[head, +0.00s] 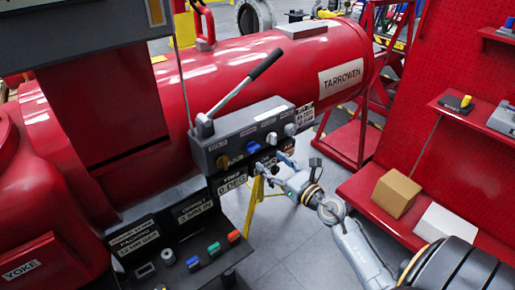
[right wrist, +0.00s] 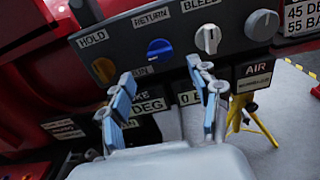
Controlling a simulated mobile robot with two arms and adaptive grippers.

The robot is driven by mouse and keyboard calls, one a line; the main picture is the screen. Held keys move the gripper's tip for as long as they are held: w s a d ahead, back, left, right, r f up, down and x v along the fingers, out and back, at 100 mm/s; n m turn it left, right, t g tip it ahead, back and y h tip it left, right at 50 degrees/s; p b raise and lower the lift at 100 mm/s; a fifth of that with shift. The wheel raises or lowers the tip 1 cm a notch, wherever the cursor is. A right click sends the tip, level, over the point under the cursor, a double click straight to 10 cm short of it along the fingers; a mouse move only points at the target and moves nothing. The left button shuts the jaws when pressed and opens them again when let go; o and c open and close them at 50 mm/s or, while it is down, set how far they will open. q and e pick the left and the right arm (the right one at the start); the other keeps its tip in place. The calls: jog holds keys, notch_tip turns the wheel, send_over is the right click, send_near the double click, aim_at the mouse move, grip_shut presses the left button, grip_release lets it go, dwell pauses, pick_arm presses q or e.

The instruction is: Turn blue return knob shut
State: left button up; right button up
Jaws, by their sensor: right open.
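The blue return knob (right wrist: 160,50) sits under the RETURN label on the front of a grey control box (head: 240,133). The same knob shows small in the head view (head: 253,147). My right gripper (right wrist: 165,92) is open, with light-blue pads on its two fingers. In the right wrist view the blue knob appears between and beyond the fingertips, with nothing between the pads. In the head view the right gripper (head: 272,167) is just below the front of the box. My left gripper is not in view.
A yellow-orange HOLD knob (right wrist: 103,70) is left of the blue one. A white BLEED knob (right wrist: 208,39) and another pale knob (right wrist: 262,24) are to its right. A black-handled lever (head: 240,85) rises from the box. A red shelf unit (head: 440,150) stands at right.

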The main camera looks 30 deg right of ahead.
aim_at(256, 150)
jog(key=w, duration=0.6)
jog(key=shift+a, duration=0.25)
jog(key=shift+w, duration=0.6)
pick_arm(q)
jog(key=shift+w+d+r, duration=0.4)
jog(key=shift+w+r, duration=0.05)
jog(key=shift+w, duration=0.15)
pick_arm(e)
jog(key=c, duration=1.2)
